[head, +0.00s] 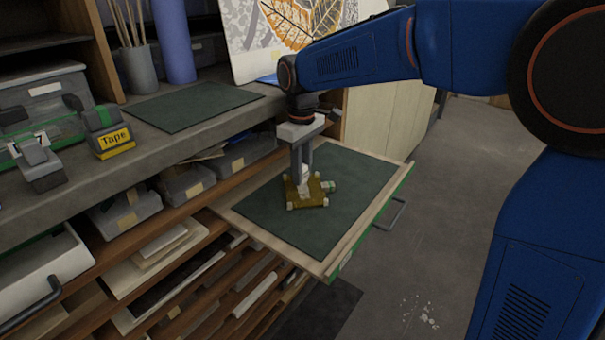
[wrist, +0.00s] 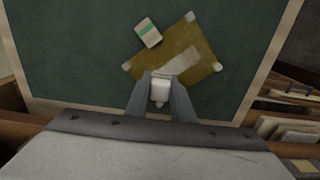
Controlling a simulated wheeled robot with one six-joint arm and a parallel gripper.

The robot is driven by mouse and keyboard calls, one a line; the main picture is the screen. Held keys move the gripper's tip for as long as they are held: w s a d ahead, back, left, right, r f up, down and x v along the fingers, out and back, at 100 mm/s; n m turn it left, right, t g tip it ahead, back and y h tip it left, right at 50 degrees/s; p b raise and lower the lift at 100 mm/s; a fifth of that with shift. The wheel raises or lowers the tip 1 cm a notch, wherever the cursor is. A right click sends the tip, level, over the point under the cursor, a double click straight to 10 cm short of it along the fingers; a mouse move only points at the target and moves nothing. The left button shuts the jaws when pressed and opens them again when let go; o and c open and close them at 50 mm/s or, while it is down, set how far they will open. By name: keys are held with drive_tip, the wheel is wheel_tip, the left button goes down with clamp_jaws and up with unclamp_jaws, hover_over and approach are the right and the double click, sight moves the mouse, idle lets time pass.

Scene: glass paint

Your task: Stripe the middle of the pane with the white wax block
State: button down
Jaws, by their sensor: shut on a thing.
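The amber glass pane (head: 318,199) lies on the dark green mat of the pulled-out drawer, with pale pads at its corners. It also shows in the wrist view (wrist: 205,72). My gripper (head: 303,178) points down over the pane, its fingers shut on the white wax block (wrist: 160,89). The block is at the near edge of the pane in the wrist view; I cannot tell whether it touches the glass. A pale whitish streak (wrist: 182,64) runs over the middle of the pane from near the block. The fingers hide part of the block.
A small white block with a green band (wrist: 148,32) lies on the mat (head: 265,212) beside the pane. A grey bench with a tape box (head: 113,140) stands left, above open shelves.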

drive_tip(key=shift+w, duration=0.95)
drive_tip(key=shift+s+a+f, duration=0.1)
drive_tip(key=shift+s+f, duration=0.05)
drive_tip(key=shift+s, duration=1.55)
drive_tip(key=shift+s+d+r, duration=0.1)
drive_tip(key=shift+s+d, duration=0.1)
drive_tip(key=shift+s, duration=0.85)
drive_tip(key=shift+s+d+r, duration=0.1)
drive_tip(key=shift+s+d, duration=0.05)
drive_tip(key=shift+s, duration=0.9)
drive_tip(key=shift+s+d+r, duration=0.1)
drive_tip(key=shift+s+d, duration=0.1)
drive_tip(key=shift+s, duration=0.85)
drive_tip(key=shift+r, duration=2.95)
